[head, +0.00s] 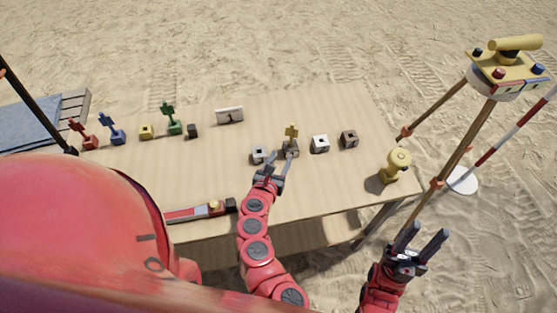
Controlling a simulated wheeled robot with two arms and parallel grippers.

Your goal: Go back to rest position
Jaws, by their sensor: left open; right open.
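My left gripper (276,163) is open over the table, its fingertips near a grey block (259,154) and a dark block (290,150). A yellow figure (291,132) stands upright on the dark block. I cannot tell whether a finger touches either block. My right gripper (428,232) is open and empty, off the table's right front side, above the sand. A white block (320,143) and a brown block (349,139) sit to the right. On the left side stand a red figure (84,134), a blue figure (111,130) and a green figure (171,120).
The wooden table (250,185) also bears a yellow block (147,132), a dark block (192,131), a white card (229,115), a red-and-grey tool (195,212) and a yellow object (397,164) at the right edge. A survey tripod (455,150) stands at right.

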